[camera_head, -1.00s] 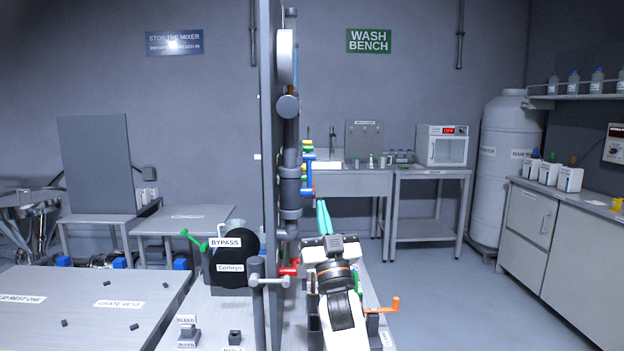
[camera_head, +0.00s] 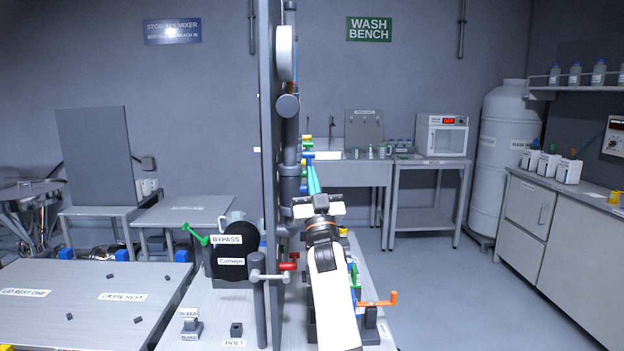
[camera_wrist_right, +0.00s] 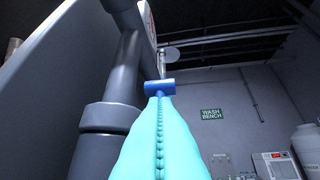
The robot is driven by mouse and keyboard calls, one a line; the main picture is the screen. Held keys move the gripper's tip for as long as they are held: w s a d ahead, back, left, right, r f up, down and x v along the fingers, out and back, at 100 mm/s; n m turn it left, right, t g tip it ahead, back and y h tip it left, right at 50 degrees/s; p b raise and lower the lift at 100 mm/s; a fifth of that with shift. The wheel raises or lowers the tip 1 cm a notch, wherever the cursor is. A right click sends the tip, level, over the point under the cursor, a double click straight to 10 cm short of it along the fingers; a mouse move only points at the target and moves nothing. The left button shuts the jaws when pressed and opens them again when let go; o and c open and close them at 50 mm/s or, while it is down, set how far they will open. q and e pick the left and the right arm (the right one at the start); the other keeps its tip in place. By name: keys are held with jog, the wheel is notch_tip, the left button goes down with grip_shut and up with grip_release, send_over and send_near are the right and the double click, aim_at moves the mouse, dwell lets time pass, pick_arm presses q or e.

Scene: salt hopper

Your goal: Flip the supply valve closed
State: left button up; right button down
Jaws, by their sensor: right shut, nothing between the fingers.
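No label that I can read names the supply valve. Several coloured valve handles sit along the grey vertical pipe (camera_head: 289,170). My right gripper (camera_head: 311,168) is shut and empty, its teal fingers pointing up and away beside the pipe. In the right wrist view the closed fingers (camera_wrist_right: 159,100) end just below or in front of a blue handle (camera_wrist_right: 160,87) that lies crosswise near the pipe. I cannot tell whether they touch it. In the head view, blue (camera_head: 308,158) shows close to the fingertips. My left gripper is out of view.
A tall grey panel (camera_head: 267,120) stands left of the pipe. Lower down are a red handle (camera_head: 289,262), a green bypass handle (camera_head: 196,236) and an orange handle (camera_head: 378,301). The wash bench (camera_head: 345,173) is behind; open floor lies to the right.

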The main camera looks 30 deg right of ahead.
jog(key=shift+w+d+r, duration=0.15)
jog(key=shift+w+r, duration=0.05)
jog(key=shift+r, duration=0.1)
dwell(0.6)
jog(key=shift+w+d+r, duration=0.25)
jog(key=shift+w+r, duration=0.1)
jog(key=shift+r, duration=0.05)
jog(key=g+p, duration=0.2)
jog(key=p, duration=0.1)
jog(key=w+m+g+p, duration=0.1)
jog(key=g+p, duration=0.1)
jog(key=p, duration=0.2)
jog(key=d+g+y+p, duration=0.1)
jog(key=g+p, duration=0.1)
jog(key=p, duration=0.2)
jog(key=shift+w+r+m, duration=0.4)
jog(key=shift+w+d+f+p, duration=0.2)
jog(key=shift+w+f+p, duration=0.15)
jog(key=shift+p, duration=0.75)
jog(key=shift+w+d+f+g+p, duration=0.3)
jog(key=shift+w+g+p, duration=0.2)
jog(key=shift+g, duration=0.3)
jog(key=shift+w+d, duration=0.1)
jog(key=shift+r+p, duration=0.15)
jog(key=shift+p, duration=0.15)
